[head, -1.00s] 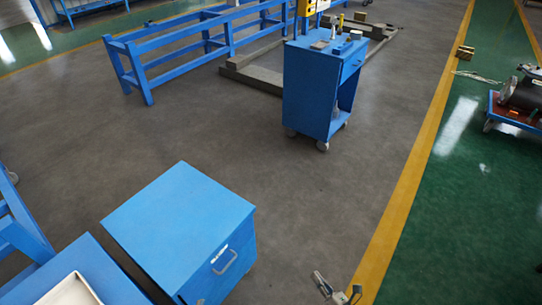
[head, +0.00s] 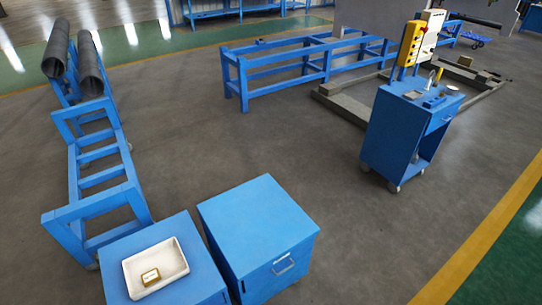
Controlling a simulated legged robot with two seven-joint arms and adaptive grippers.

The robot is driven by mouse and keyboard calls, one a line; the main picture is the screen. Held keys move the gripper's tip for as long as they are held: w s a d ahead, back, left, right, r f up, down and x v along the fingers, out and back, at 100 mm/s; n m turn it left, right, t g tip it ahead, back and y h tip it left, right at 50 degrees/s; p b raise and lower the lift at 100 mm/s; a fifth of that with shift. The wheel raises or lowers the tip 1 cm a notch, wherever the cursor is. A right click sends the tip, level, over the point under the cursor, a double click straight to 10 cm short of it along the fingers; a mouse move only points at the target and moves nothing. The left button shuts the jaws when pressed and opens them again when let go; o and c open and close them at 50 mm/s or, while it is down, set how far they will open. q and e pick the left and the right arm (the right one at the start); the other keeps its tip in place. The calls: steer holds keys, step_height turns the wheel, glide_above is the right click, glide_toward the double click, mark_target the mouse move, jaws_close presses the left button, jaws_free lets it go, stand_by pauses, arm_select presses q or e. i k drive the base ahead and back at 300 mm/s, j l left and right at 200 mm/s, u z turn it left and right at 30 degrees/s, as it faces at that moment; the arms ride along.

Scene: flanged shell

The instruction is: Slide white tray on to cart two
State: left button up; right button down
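A white tray (head: 178,254) lies on top of a blue cart (head: 202,290) at the lower left of the head view. A small gold-and-white box (head: 150,277) sits inside the tray, towards its near left. A second blue cart or cabinet (head: 258,218) with a front handle stands just right of the first, with a narrow gap between them. Its top is bare. Which of the two is cart two cannot be told from any readable label. Neither of my grippers is in view.
A blue frame rack (head: 100,178) holding dark pipes (head: 90,68) stands behind the carts at left. A long blue bench frame (head: 300,68) stands further back. A blue trolley (head: 400,130) with a yellow control box (head: 411,43) stands right. Grey floor between is clear.

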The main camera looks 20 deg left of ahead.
mark_target(167, 255)
steer(key=u, duration=2)
